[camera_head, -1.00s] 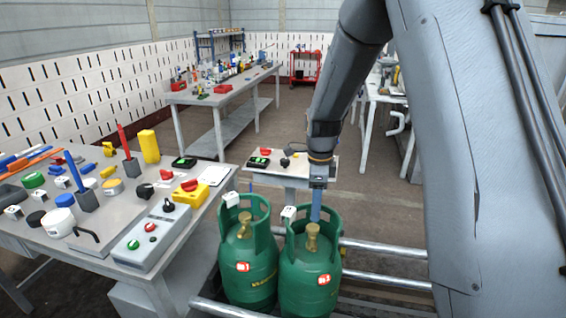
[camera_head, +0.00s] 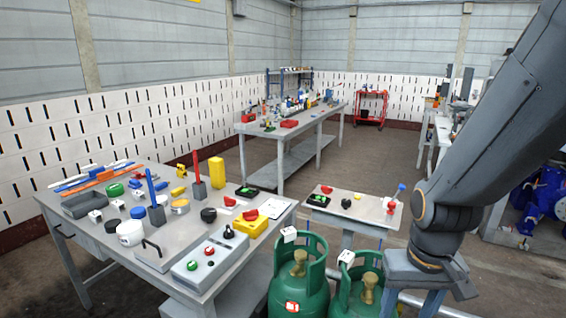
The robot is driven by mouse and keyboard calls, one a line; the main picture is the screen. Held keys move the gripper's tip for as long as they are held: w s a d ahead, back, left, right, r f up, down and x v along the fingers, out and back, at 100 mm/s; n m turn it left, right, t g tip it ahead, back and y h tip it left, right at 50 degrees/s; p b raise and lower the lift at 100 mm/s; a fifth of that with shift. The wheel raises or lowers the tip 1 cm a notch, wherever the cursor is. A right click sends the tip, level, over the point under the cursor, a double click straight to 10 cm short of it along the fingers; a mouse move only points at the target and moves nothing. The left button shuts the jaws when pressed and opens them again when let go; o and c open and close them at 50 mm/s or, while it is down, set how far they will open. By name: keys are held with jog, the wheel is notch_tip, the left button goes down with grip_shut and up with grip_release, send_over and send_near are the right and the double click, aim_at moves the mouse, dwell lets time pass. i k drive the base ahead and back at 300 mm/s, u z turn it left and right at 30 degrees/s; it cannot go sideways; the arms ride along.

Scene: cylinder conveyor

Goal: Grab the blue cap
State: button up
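My gripper (camera_head: 410,303) is at the lower right, pointing down beside the green gas cylinders. Its two fingers stand apart with nothing seen between them; their tips are cut off by the bottom edge. It is well to the right of the blue cap and not touching it.
Two green gas cylinders (camera_head: 299,290) stand between the left workbench and my gripper. A grey control box (camera_head: 207,257) lies near the cap, along with pen holders and several coloured parts. A small table (camera_head: 345,222) stands behind the cylinders.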

aim_at(138, 213)
jog(key=u, duration=0.25)
jog(key=k, duration=1)
jog(key=u, duration=2.05)
jog(key=i, duration=3)
jog(key=z, duration=1.5)
jog(key=i, duration=1)
jog(key=z, duration=0.95)
